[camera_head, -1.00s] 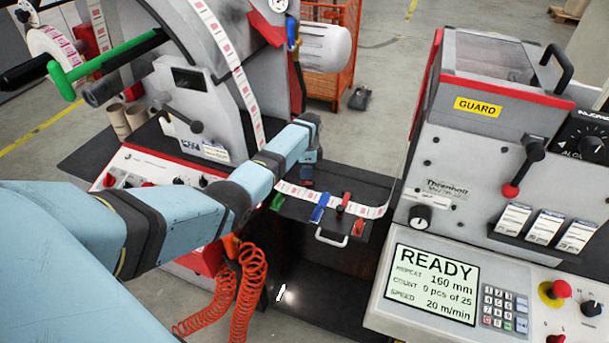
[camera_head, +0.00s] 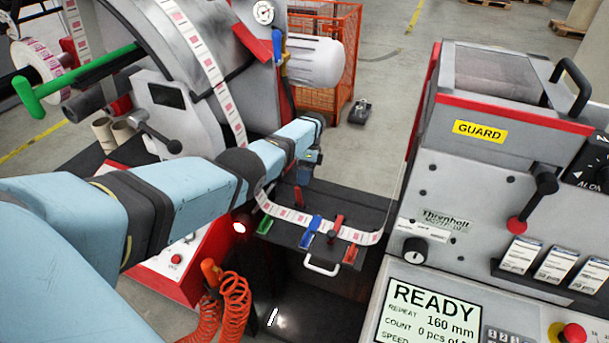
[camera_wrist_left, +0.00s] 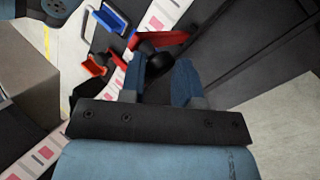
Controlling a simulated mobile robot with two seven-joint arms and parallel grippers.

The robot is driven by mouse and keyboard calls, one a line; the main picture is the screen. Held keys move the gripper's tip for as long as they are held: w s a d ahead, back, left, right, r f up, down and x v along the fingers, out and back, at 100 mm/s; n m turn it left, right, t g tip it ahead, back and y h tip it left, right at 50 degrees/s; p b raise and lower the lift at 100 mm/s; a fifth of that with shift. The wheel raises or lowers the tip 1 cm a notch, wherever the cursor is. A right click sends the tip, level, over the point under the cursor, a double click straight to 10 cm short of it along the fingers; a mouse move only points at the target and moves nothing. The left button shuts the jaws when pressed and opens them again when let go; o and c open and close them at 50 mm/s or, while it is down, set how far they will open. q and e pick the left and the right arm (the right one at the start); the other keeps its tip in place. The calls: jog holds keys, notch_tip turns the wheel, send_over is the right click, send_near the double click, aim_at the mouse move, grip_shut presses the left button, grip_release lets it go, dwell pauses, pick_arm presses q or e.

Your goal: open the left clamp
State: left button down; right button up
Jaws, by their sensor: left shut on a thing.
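A small dark table (camera_head: 285,241) carries the label strip and two red clamp levers. The left clamp's red lever (camera_head: 298,197) stands at the table's back left, just below my left gripper (camera_head: 304,172). The other red lever (camera_head: 335,225) stands upright farther right. In the left wrist view my left gripper (camera_wrist_left: 160,84) has its two blue fingers around the black end of a red lever (camera_wrist_left: 165,39). The fingers are shut on it, and the exact contact is partly hidden. My right gripper is not in view.
Green (camera_head: 264,225), blue (camera_head: 311,231) and red (camera_head: 350,254) pieces line the table's front edge, above a white handle (camera_head: 322,268). The guarded machine with the READY screen (camera_head: 433,312) stands to the right. Orange coiled hoses (camera_head: 235,300) hang below my left arm.

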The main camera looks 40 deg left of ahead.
pick_arm(q)
jog(key=shift+s+f, duration=0.25)
jog(key=shift+f, duration=0.3)
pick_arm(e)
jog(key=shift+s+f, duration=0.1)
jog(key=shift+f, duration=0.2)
pick_arm(q)
jog(key=c, duration=1.3)
grip_release()
jog(key=o, duration=0.4)
jog(key=shift+f, duration=0.1)
jog(key=shift+o, duration=0.5)
jog(key=shift+w+f, duration=0.15)
jog(key=shift+w, duration=0.1)
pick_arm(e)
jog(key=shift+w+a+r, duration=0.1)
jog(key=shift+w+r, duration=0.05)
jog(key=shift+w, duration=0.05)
pick_arm(q)
jog(key=shift+w+r, duration=0.1)
jog(key=shift+r, duration=0.15)
jog(key=b+v, duration=0.4)
jog(key=v, duration=0.8)
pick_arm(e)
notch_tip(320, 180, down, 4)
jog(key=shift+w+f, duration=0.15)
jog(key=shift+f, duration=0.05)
